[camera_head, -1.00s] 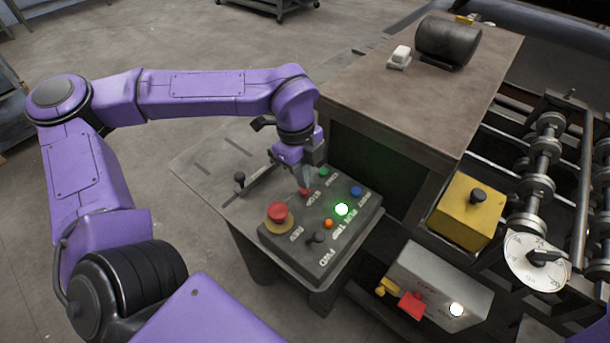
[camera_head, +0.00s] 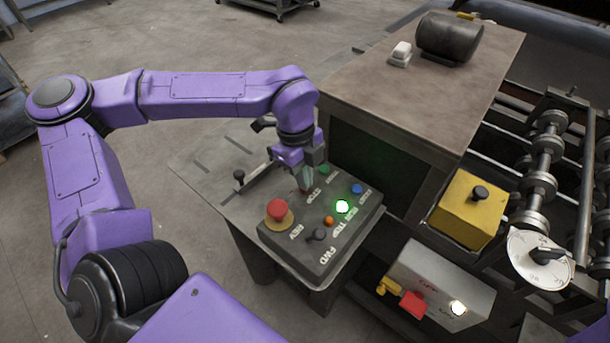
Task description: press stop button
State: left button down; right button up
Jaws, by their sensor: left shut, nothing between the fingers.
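The control box (camera_head: 281,247) sits on a grey stand in the middle of the view. My left gripper (camera_head: 305,184) is shut and empty, pointing down at the far left part of the box. Its fingertips are over the small red stop button (camera_head: 303,191), beside the upside-down "STOP" label. They hide most of the button, so I cannot tell whether they touch it or whether it is pushed in. My right gripper is not in view.
A large red mushroom button (camera_head: 278,210) on a yellow base is at the box's near left.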

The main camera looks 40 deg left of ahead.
pick_arm(q)
jog(key=shift+f, duration=0.3)
notch_tip(320, 180, up, 7)
jog(key=p, duration=0.5)
jog(key=shift+r+p, duration=0.1)
jog(key=shift+p, duration=0.3)
dwell(0.6)
